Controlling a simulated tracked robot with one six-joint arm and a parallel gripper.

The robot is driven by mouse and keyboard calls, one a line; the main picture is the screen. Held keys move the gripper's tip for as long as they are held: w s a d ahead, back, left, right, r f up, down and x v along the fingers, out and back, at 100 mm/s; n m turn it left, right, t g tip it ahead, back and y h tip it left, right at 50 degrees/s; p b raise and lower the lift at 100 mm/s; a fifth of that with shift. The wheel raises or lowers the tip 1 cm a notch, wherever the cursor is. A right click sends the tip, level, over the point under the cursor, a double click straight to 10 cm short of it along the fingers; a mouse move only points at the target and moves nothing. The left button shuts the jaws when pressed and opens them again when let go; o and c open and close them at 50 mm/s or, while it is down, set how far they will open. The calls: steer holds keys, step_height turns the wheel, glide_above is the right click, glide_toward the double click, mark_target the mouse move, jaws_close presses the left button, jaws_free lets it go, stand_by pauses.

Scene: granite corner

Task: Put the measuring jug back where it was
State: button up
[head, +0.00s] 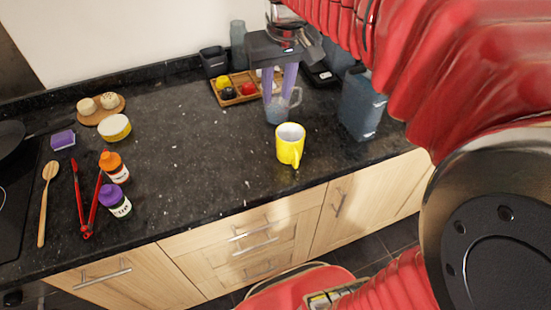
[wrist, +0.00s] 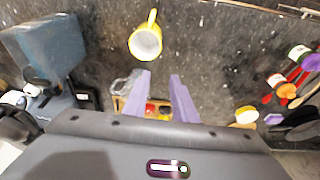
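The clear measuring jug (head: 278,114) stands on the dark granite counter, its handle toward the right in the head view. In the wrist view the jug (wrist: 122,84) shows left of my left-hand finger, partly hidden by it. My gripper (head: 280,97) points down with two purple fingers, which overlap the jug in the head view. In the wrist view the fingers of my gripper (wrist: 160,76) are apart, with counter and tray showing between them. I cannot tell whether a finger touches the jug or reaches inside it.
A yellow mug (head: 290,145) stands just in front of the jug. A blue-grey container (head: 362,105) stands to the right. A wooden tray (head: 237,99) with colourful items is behind left. The middle counter is clear.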

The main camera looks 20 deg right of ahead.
steer(key=s+a+f+t, duration=0.1)
steer(key=s+a+f, duration=0.1)
steer(key=s, duration=0.5)
steer(key=s+a+f+t, duration=0.1)
steer(key=s+a+f, duration=0.2)
steer(key=s+f, duration=0.2)
steer(key=s, duration=0.3)
steer(key=shift+s+a+t, duration=0.2)
steer(key=shift+a+t, duration=0.1)
steer(key=shift+a, duration=0.05)
